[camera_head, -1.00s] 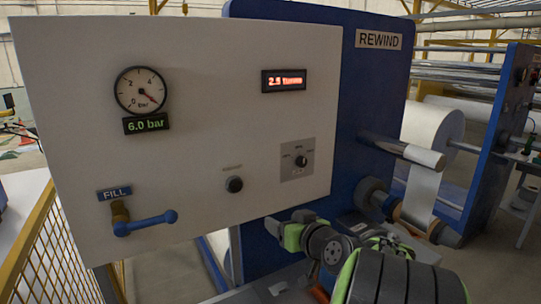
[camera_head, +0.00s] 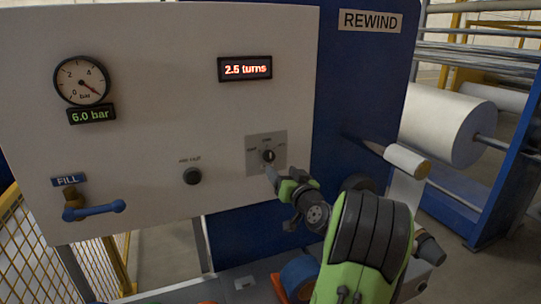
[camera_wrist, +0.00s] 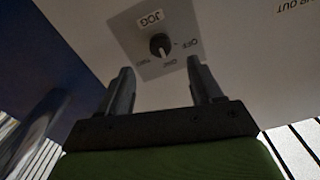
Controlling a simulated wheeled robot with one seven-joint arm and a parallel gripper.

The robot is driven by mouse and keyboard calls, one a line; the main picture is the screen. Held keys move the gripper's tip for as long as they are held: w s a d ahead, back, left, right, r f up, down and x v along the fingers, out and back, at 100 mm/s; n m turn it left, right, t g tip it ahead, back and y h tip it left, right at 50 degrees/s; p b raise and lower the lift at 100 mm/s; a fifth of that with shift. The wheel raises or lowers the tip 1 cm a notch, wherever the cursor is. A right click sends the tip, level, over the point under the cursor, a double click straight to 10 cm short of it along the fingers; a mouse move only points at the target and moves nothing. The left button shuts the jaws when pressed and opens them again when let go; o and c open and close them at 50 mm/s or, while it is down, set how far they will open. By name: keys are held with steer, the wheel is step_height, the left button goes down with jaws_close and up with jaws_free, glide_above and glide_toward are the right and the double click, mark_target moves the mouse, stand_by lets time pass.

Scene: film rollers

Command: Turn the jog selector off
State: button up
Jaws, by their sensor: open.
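The jog selector is a small black knob (camera_head: 268,155) on a grey square plate (camera_head: 253,142), low on the right of the white panel. It also shows in the wrist view (camera_wrist: 160,45), under a JOG label, with labels around it. Its pale mark looks near upright in the head view and points down in the wrist view, toward the middle label. My gripper (camera_head: 272,174) is just below the knob in the head view. In the wrist view its two fingers (camera_wrist: 160,68) are apart and empty, pointing at the plate, with no visible contact with the knob.
The white panel (camera_head: 150,130) also bears a black push button (camera_head: 192,176), a gauge (camera_head: 82,80), a display (camera_head: 245,68) reading 2.5 turns and a blue FILL lever (camera_head: 95,210). The rewind frame (camera_head: 365,90) and a white roll (camera_head: 440,120) stand at the right.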

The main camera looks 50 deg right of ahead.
mark_target(270, 159)
steer(key=p+x, duration=0.2)
steer(key=x, duration=0.7)
steer(key=c, duration=1.1)
